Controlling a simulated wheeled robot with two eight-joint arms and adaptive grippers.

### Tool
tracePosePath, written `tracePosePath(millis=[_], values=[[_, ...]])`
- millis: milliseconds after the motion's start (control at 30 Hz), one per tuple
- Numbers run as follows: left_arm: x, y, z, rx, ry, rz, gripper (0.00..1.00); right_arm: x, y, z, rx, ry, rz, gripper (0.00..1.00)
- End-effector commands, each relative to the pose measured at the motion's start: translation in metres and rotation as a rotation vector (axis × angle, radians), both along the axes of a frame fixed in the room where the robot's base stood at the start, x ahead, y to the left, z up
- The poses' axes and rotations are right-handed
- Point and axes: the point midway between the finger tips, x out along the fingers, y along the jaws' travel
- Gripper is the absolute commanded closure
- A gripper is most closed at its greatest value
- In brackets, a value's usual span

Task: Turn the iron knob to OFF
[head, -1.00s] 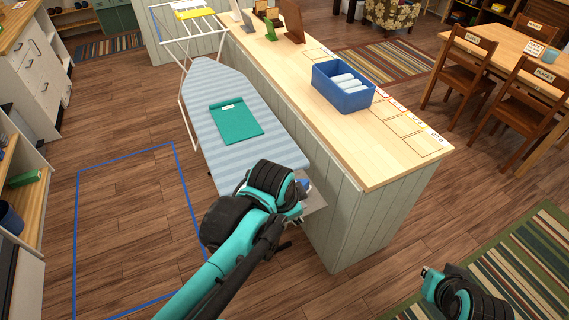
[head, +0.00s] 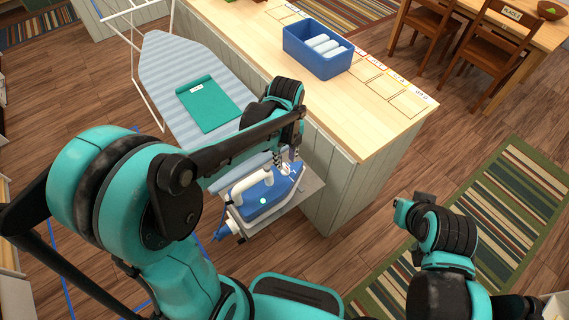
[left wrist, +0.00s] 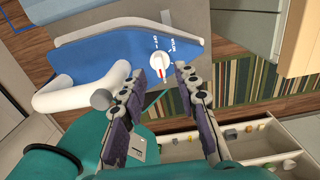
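The blue-and-white iron (head: 262,195) rests on a grey plate at the near end of the ironing board, its white handle (head: 245,182) toward the left. In the left wrist view the iron (left wrist: 95,68) shows a white round knob (left wrist: 161,62) with a red mark pointing down in the picture. Small white lettering surrounds the knob; I cannot read it surely. My left gripper (head: 289,160) is over the iron's knob end. In the left wrist view its fingers (left wrist: 157,76) are apart and empty, with the knob just beyond the tips. My right arm is at lower right; its finger state is unclear.
The ironing board (head: 170,70) holds a folded green cloth (head: 209,104). A wooden counter (head: 375,110) runs right beside it, with a blue bin (head: 318,62) of white rolls. A striped rug (head: 510,185) lies on the floor at right.

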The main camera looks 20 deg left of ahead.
Motion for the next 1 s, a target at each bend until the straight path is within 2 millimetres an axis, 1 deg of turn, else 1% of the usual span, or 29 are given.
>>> tracePosePath(millis=[33, 100, 200, 333, 533, 567, 600, 667, 700, 1000], values=[[0.0, 0.0, -0.011, 0.0, 0.0, 0.001, 0.69, 0.0, 0.0, -0.005, 0.0, 0.0, 0.0, 1.0], [0.0, 0.0, -0.02, 0.0, 0.0, 0.001, 0.69, 0.0, 0.0, -0.008, 0.0, 0.0, 0.0, 1.0], [0.0, 0.0, -0.029, -0.001, -0.001, 0.001, 0.69, 0.0, 0.0, -0.01, 0.0, 0.0, 0.0, 1.0], [0.0, 0.0, -0.033, -0.001, -0.001, 0.002, 0.69, 0.0, 0.0, -0.011, 0.0, 0.0, 0.0, 1.0], [0.0, 0.0, -0.033, -0.001, -0.001, 0.002, 0.69, 0.0, 0.0, -0.011, 0.0, 0.0, 0.0, 1.0], [0.0, 0.0, -0.033, -0.001, -0.001, 0.002, 0.72, 0.0, 0.0, -0.011, 0.0, 0.0, 0.0, 1.0], [0.0, 0.0, -0.033, -0.001, -0.001, 0.002, 0.82, 0.0, 0.0, -0.011, 0.0, 0.0, 0.0, 1.0], [0.0, 0.0, -0.033, -0.001, -0.001, 0.002, 0.98, 0.0, 0.0, -0.011, 0.0, 0.0, 0.0, 1.0], [0.0, 0.0, -0.033, -0.001, -0.001, 0.002, 1.0, 0.0, 0.0, -0.011, 0.0, 0.0, 0.0, 1.0], [0.0, 0.0, -0.033, -0.001, -0.001, 0.011, 1.0, 0.0, 0.0, -0.011, 0.0, 0.0, 0.0, 1.0]])
